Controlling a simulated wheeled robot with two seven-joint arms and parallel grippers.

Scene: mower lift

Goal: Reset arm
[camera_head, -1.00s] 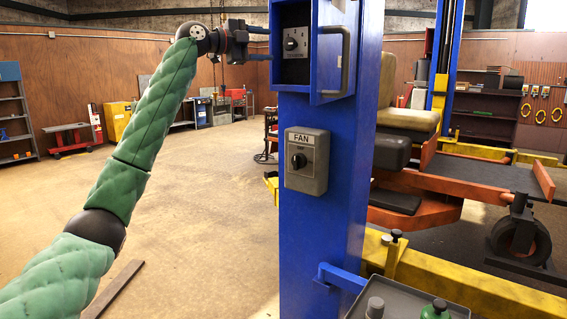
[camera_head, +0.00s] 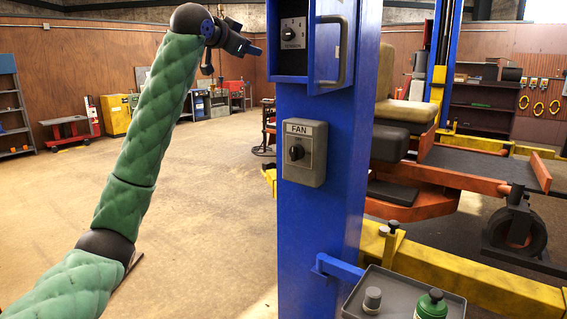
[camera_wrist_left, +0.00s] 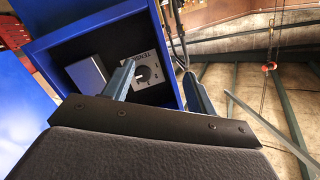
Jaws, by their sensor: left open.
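My left arm rises from the lower left of the head view. Its gripper (camera_head: 247,36) is up near the top, left of the blue post (camera_head: 325,215) and clear of it. The wrist view shows its two fingers (camera_wrist_left: 158,88) spread, with nothing held. Between and beyond them is an open blue box (camera_wrist_left: 100,28) with a dial panel (camera_wrist_left: 147,72) inside. The head view shows this box (camera_head: 308,83) on the post, its handled door (camera_head: 327,45) standing open and a dial inside. My right gripper is not in view.
A grey FAN switch box (camera_head: 305,152) is on the post below. A grey tray (camera_head: 395,300) with a green-bodied bottle (camera_head: 431,306) and a grey capped item (camera_head: 372,299) is at the lower right. An orange-framed mower (camera_head: 440,170) stands behind the post. Floor at left is open.

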